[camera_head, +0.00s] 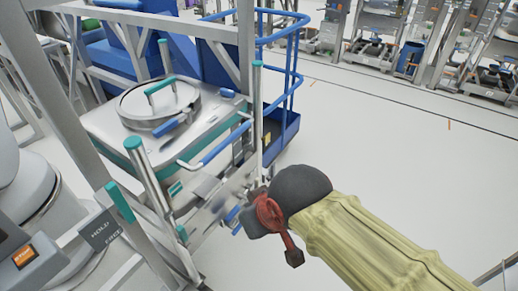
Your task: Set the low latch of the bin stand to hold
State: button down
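The bin stand is a grey metal frame (247,50) around a silver bin (105,125) with a round clamped lid (160,103). A dark plate marked HOLD and FREE (103,231) is at its lower left, beside a teal-gripped lever (120,203). I cannot tell whether this lever is the low latch, or which word it is set to. My arm, in a yellow sleeve, reaches in from the lower right. My gripper (250,217) is by the stand's lower right side, beyond my dark wrist and a red part. Its fingers are mostly hidden, so their opening and any contact are unclear.
A blue-railed platform (283,140) stands right behind the frame. Teal and blue handles (220,145) stick out near my gripper. A dark device with an orange label (24,256) is at the lower left. The pale floor (400,150) at the right is open, with other stands along the back.

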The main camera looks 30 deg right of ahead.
aim_at(273, 168)
jog(key=z, duration=1.05)
